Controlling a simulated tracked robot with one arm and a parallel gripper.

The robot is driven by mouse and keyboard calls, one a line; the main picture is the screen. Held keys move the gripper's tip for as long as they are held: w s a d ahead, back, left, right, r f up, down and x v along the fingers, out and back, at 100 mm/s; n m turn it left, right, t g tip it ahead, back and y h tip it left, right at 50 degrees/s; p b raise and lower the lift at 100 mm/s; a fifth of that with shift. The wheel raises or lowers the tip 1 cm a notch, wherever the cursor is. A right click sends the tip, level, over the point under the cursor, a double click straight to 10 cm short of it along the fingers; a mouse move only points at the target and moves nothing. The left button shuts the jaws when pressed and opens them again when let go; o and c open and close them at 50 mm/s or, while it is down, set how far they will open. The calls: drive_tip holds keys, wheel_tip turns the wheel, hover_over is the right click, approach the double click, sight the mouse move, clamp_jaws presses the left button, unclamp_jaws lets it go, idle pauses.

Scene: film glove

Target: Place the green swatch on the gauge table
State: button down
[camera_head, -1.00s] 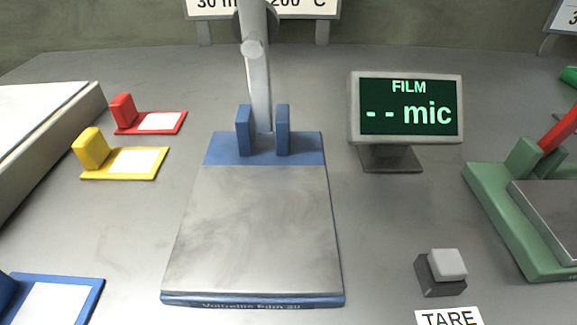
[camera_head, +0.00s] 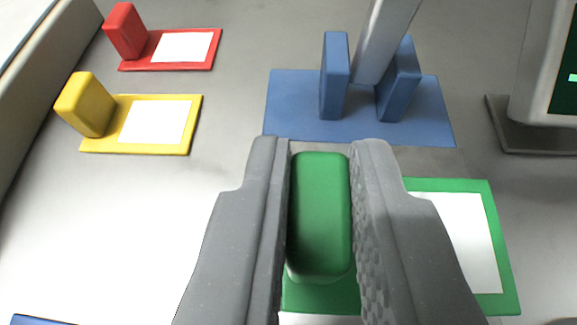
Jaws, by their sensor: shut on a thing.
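The green swatch (camera_head: 320,215) is a green base with a white sheet and an upright green block. My gripper (camera_head: 320,150) is shut on the block, one finger on each side. The swatch's white sheet shows to the right of the right finger. The gauge's blue rear part (camera_head: 295,105), with two blue posts, lies just beyond the fingertips. The gauge table's metal plate (camera_head: 430,163) is mostly hidden behind the fingers and swatch; only a strip shows. I cannot tell whether the swatch touches the plate or hangs above it.
A red swatch (camera_head: 185,47) and a yellow swatch (camera_head: 155,125) lie at the left. A blue edge (camera_head: 40,320) shows at the bottom left. The gauge's grey arm (camera_head: 385,40) rises between the posts. The display (camera_head: 535,75) is cut off at the right.

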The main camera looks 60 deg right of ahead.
sight(313, 282)
drive_tip(key=shift+w+d+f+b, duration=0.15)
drive_tip(key=shift+f+b, duration=0.3)
drive_tip(key=shift+f, duration=1.4)
drive_tip(key=c, duration=1.4)
unclamp_jaws()
drive_tip(key=p+v, duration=0.1)
drive_tip(key=v, duration=1.1)
drive_tip(key=shift+r, duration=0.1)
